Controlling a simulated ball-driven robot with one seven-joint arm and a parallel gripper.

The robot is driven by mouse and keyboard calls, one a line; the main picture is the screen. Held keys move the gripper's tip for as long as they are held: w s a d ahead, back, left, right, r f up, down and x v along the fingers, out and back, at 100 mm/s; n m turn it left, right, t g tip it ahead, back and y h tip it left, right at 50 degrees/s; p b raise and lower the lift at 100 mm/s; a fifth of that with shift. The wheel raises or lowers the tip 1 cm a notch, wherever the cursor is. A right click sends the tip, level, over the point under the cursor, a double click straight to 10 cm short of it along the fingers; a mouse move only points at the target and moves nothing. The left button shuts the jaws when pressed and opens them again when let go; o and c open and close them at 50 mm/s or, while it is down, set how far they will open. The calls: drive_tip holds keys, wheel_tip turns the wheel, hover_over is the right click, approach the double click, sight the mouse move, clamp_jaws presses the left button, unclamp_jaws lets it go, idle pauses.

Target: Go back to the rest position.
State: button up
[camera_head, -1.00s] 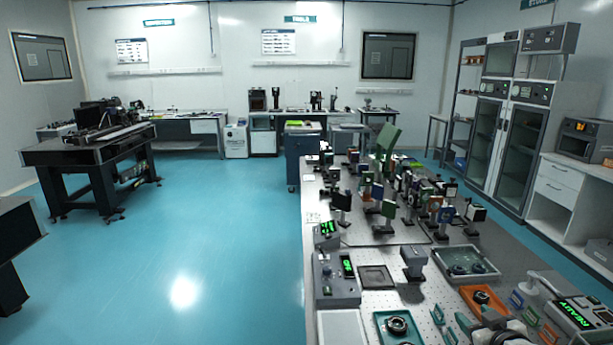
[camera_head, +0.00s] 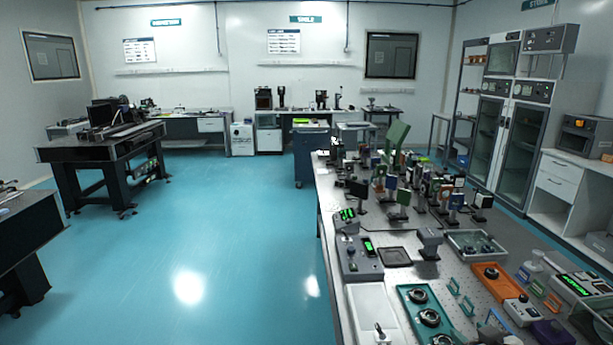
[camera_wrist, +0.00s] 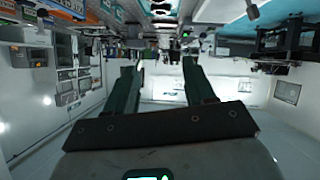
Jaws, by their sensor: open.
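My gripper (camera_wrist: 161,72) shows in the wrist view. Its two dark green fingers stand well apart, and nothing is between them. The wrist view is upside down, with the room's floor towards the top and the white wall and ceiling lower down. The fingers point into open air, clear of any surface that I can make out. My gripper does not show in the head view.
A long optical table (camera_head: 462,281) fills the right, crowded with mounts, trays and meters. Cabinets (camera_head: 505,130) stand behind it. A dark table (camera_head: 100,150) stands at the left, and another dark table (camera_head: 30,235) nearer. Blue floor (camera_head: 220,240) between is clear.

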drive_tip(key=s+a+f+g+b, duration=0.1)
drive_tip(key=s+f, duration=0.2)
drive_tip(key=s+a+f+g, duration=0.1)
drive_tip(key=s+f, duration=0.2)
drive_tip(key=s+a+f+g+b, duration=0.1)
drive_tip(key=s+a+f, duration=0.1)
drive_tip(key=f, duration=0.1)
drive_tip(key=shift+s+a+f+m+y+b, duration=0.1)
drive_tip(key=shift+s+f+m+y+b, duration=0.2)
drive_tip(key=shift+s, duration=0.1)
drive_tip(key=s+a+f+g+b, duration=0.1)
drive_tip(key=s+f+g+b, duration=0.1)
drive_tip(key=s, duration=0.8)
drive_tip(key=s+a+f+m+g+b, duration=0.1)
drive_tip(key=s+f+g, duration=0.3)
drive_tip(key=s, duration=0.7)
drive_tip(key=s+a+f+m+g+b, duration=0.1)
drive_tip(key=s+a+f+g+b, duration=0.1)
drive_tip(key=s+f, duration=0.5)
drive_tip(key=s+b, duration=0.1)
drive_tip(key=s, duration=0.3)
drive_tip(key=shift+g, duration=0.4)
drive_tip(key=shift+s, duration=0.1)
